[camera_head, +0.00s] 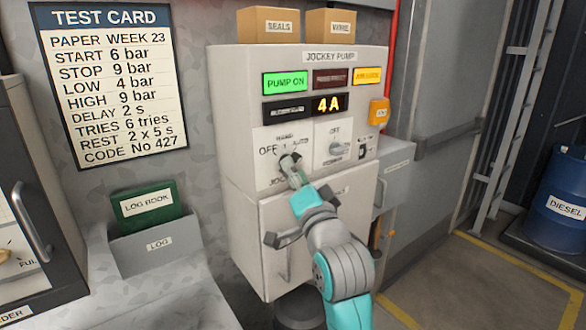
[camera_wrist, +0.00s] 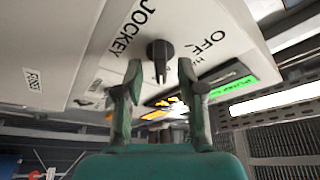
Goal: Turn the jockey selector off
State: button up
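The jockey selector (camera_wrist: 160,52) is a dark round knob with a narrow grip, on the white panel marked OFF and JOCKEY. In the head view the selector (camera_head: 289,159) is partly covered by my gripper (camera_head: 291,168). In the wrist view my gripper (camera_wrist: 160,68) is open, with one finger on each side of the knob's grip. Clear gaps show between the grip and both fingers, so they do not appear to touch it. I cannot tell surely which mark the selector points to.
A second selector (camera_head: 338,149) sits just right on the same panel. A cabinet door with a handle (camera_head: 283,262) is below. A log book (camera_head: 148,207) stands at left.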

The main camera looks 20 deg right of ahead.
jog(key=shift+x, duration=0.95)
grip_shut()
